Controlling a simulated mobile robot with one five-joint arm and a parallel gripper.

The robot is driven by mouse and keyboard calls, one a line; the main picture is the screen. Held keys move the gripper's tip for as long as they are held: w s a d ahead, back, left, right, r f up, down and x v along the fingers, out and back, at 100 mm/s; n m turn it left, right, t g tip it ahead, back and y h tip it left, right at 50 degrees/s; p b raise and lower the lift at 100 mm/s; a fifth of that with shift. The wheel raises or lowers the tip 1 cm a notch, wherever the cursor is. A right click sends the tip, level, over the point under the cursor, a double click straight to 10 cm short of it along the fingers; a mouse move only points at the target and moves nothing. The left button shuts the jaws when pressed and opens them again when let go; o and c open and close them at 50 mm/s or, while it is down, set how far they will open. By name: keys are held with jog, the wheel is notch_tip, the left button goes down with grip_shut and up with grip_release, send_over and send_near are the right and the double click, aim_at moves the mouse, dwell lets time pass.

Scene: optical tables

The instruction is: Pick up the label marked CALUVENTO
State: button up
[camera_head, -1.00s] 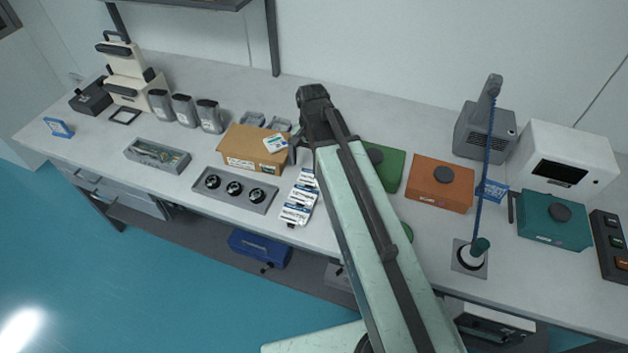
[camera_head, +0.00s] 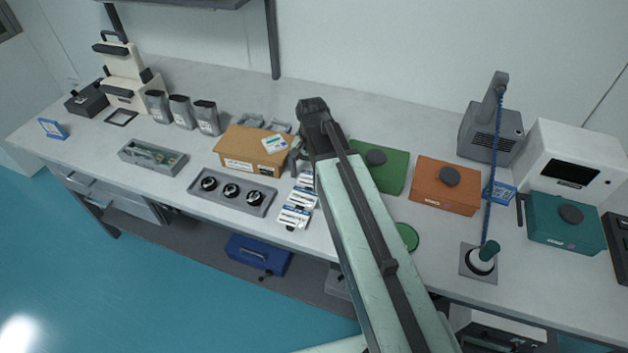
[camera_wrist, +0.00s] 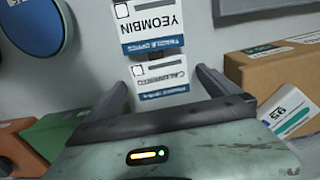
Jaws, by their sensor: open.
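The CALUVENTO label (camera_wrist: 161,78) is a small white card with a blue band, its print upside down in the wrist view. It lies between my spread fingers, in front of the wrist. My gripper (camera_wrist: 160,82) is open, with nothing held. The YEOMBIN label (camera_wrist: 151,24) lies just beyond it, away from my gripper. In the head view a short column of white-and-blue labels (camera_head: 294,216) lies on the bench, too small to read. My gripper (camera_head: 295,152) is above the back end of this column, mostly hidden by my arm.
A cardboard box (camera_head: 245,155) stands left of my gripper; it also shows close at right in the wrist view (camera_wrist: 300,75). Green (camera_head: 388,176) and orange (camera_head: 432,200) boxes stand to the right. A grey tray with black knobs (camera_head: 215,202) lies left of the labels.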

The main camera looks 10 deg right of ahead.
jog(key=c, duration=1.4)
jog(key=shift+o, duration=0.2)
